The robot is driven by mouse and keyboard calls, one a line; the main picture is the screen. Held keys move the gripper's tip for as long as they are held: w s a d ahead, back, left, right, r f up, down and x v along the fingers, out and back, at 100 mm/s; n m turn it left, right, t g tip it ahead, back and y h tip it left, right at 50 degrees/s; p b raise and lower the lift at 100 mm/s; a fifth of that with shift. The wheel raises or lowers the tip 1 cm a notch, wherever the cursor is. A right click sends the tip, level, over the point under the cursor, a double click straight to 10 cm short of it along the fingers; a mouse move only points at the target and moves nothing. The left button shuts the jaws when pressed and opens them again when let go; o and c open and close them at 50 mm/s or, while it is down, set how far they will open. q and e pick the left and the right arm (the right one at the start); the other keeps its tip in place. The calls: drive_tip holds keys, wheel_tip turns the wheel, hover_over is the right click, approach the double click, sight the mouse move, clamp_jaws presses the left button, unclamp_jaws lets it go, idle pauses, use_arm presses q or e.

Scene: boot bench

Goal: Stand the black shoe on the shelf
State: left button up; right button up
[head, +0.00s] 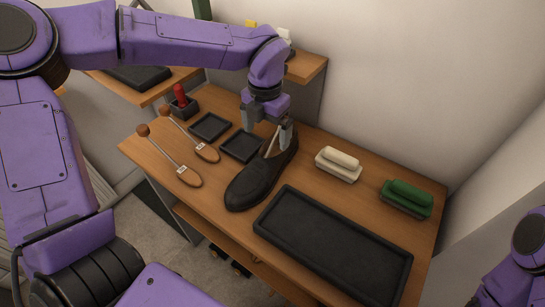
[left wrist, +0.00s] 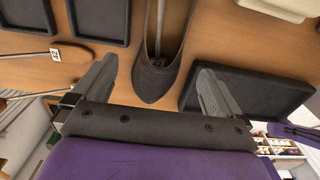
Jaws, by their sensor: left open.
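The black shoe (head: 258,182) stands upright on the wooden bench, its toe toward the front left and its opening toward the back. In the left wrist view the shoe (left wrist: 157,85) lies between the two finger lines. My left gripper (head: 268,130) is open above the rear of the shoe, with its fingers pointing down on either side; contact cannot be told. A wooden shelf (head: 308,66) is raised at the back, partly hidden by my left arm. My right gripper is out of view; only part of my right arm shows at the lower right.
A large black tray (head: 330,245) lies right of the shoe, with two small trays (head: 210,126) behind left. Two wooden-ended tools (head: 188,176) lie at left. A cream brush (head: 338,163) and a green brush (head: 406,197) sit at right. A red-handled item (head: 181,96) stands in a holder.

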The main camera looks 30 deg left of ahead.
use_arm(q)
drive_tip(key=f, duration=0.2)
drive_tip(key=f+p, duration=0.1)
drive_tip(key=f, duration=0.5)
drive_tip(key=shift+s+d+f+p, duration=0.15)
drive_tip(key=shift+s+d+p, duration=0.1)
drive_tip(key=shift+p, duration=0.15)
drive_tip(key=shift+f, duration=0.5)
drive_tip(key=c, duration=1.2)
drive_tip(key=shift+w, duration=0.1)
drive_tip(key=shift+c, duration=1.3)
drive_tip(key=shift+r, duration=0.1)
drive_tip(key=shift+r, duration=0.1)
